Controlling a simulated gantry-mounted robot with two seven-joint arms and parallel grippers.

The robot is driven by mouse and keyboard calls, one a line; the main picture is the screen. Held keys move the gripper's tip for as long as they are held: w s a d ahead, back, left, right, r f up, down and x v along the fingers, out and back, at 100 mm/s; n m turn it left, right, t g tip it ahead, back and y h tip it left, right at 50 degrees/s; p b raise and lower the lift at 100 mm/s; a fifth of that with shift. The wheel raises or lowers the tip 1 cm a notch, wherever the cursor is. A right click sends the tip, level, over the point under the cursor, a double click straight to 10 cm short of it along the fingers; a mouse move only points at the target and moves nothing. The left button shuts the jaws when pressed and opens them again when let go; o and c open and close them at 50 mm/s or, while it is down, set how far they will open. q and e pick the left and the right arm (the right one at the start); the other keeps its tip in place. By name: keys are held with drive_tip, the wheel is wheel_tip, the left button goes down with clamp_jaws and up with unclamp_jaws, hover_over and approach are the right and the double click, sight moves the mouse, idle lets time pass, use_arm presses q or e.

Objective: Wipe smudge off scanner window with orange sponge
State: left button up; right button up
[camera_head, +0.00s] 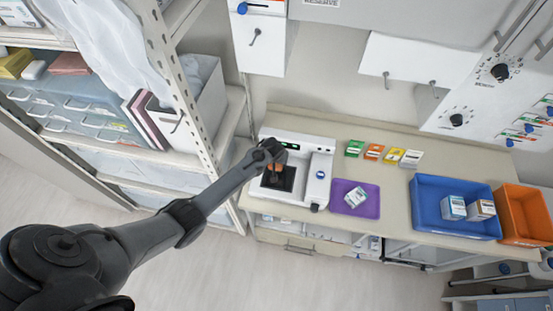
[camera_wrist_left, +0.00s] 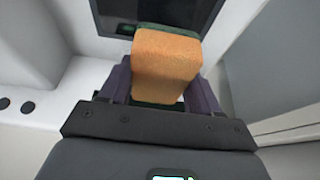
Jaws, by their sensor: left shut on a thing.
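The white scanner (camera_head: 318,163) stands on the counter, with a dark window (camera_head: 279,183) in its top. My left gripper (camera_head: 273,158) is over the scanner, near the back edge of the window. It is shut on the orange sponge (camera_wrist_left: 166,65), which has a dark green layer; the sponge also shows in the head view (camera_head: 279,160). In the left wrist view the sponge sits between the two fingers, in front of part of the dark window (camera_wrist_left: 160,12). I cannot tell whether it touches the glass. No smudge is clear to see. My right gripper is not in view.
A purple tray (camera_head: 371,207) with a small box is right of the scanner. A blue bin (camera_head: 427,218) with boxes and an orange bin (camera_head: 517,232) stand further right. A shelf rack (camera_head: 205,120) is close on the left.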

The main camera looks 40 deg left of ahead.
use_arm(q)
drive_tip(key=shift+r+p, duration=1.9)
drive_tip(key=shift+r, duration=0.4)
